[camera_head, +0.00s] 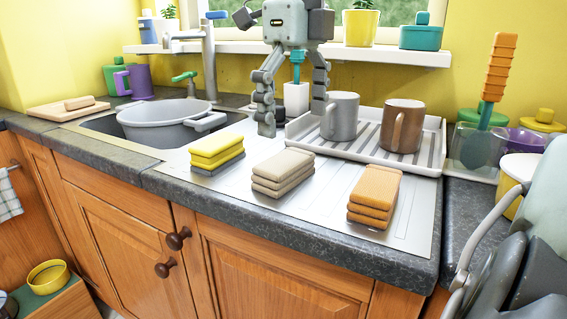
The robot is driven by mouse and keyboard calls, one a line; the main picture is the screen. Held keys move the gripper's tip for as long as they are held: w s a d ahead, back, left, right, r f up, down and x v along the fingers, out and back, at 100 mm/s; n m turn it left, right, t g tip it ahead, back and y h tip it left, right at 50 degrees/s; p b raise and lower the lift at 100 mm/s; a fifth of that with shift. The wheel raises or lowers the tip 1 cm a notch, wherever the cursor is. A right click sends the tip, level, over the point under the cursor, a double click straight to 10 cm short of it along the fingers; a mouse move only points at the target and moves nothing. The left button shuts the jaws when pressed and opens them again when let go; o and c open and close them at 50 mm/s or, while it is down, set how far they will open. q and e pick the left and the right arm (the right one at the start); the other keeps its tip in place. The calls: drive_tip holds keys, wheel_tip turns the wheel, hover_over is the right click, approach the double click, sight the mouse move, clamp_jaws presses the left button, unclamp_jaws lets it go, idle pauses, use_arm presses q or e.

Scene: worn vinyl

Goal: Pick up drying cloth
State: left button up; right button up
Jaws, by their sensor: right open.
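Three folded stacks lie in a row on the metal draining board (225,188): a yellow one with a grey bottom layer (216,150), a beige one (283,170) in the middle and an orange one (375,195) at the right. I cannot tell for sure which is the drying cloth. A checked cloth (8,197) also hangs from a rail at the far left edge. My right gripper (293,112) points down, open and empty, behind the beige stack and by the dish rack's left end. My left gripper is not in view.
A white rack (426,158) holds a grey mug (340,116) and a brown mug (402,127). A grey pot (166,122) sits at the sink beside the tap (208,60). Jars and a utensil pot (477,148) crowd the right corner. The board's front strip is clear.

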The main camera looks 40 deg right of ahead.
sight(291, 161)
drive_tip(key=f, duration=0.7)
drive_tip(key=shift+w+a, duration=0.15)
drive_tip(key=shift+a, duration=0.05)
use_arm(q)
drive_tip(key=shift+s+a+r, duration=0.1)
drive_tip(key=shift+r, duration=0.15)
use_arm(e)
drive_tip(key=shift+c, duration=0.5)
drive_tip(key=c, duration=0.7)
drive_tip(key=shift+r, duration=0.1)
